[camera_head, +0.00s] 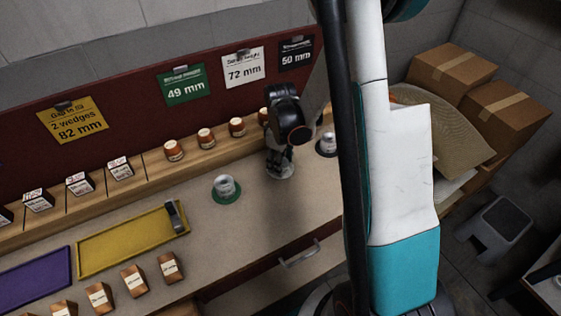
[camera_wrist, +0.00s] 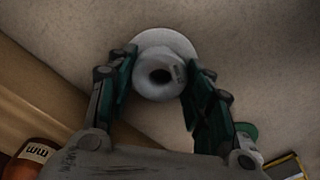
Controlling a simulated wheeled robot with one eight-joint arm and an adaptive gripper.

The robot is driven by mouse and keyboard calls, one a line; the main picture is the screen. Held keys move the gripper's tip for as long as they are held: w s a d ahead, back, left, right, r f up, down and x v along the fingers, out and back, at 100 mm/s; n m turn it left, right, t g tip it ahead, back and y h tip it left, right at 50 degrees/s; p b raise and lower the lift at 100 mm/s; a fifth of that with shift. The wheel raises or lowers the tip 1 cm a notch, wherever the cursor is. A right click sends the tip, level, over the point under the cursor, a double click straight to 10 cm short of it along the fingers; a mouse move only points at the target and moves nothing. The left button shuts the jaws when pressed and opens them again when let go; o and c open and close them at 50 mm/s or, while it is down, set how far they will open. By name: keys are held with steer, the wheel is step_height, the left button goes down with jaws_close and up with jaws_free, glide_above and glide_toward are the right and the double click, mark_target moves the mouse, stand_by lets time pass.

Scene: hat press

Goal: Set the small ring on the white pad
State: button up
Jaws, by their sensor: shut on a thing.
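My gripper (camera_head: 279,158) points down at the bench and is shut on a pale grey ring with a dark centre hole. In the wrist view the ring (camera_wrist: 158,84) sits between the two fingertips of my gripper (camera_wrist: 160,72). The round white pad (camera_wrist: 168,36) shows behind and beyond the ring, which overlaps it. In the head view the white pad (camera_head: 285,174) lies on the bench right under my gripper, which mostly hides the ring. I cannot tell whether the ring touches the pad.
A white labelled piece stands on a green pad (camera_head: 227,198) to the left. Another piece (camera_head: 326,144) stands on a dark pad to the right. Behind runs a wooden shelf with several brown jars (camera_head: 206,138).

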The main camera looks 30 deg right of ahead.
steer(key=shift+f, duration=0.1)
steer(key=o, duration=1.1)
steer(key=shift+o, duration=0.2)
step_height(320, 180, up, 13)
steer(key=p, duration=0.4)
steer(key=s+a+r+m+t, duration=0.3)
steer(key=s+a+r, duration=0.2)
steer(key=s+r, duration=0.3)
steer(key=s+a+r+m+t, duration=0.3)
steer(key=s+a+r+t, duration=0.1)
steer(key=s+r, duration=0.4)
steer(key=shift+s+a+r+m, duration=0.15)
steer(key=shift+a+r+m, duration=0.2)
steer(key=shift+a, duration=0.5)
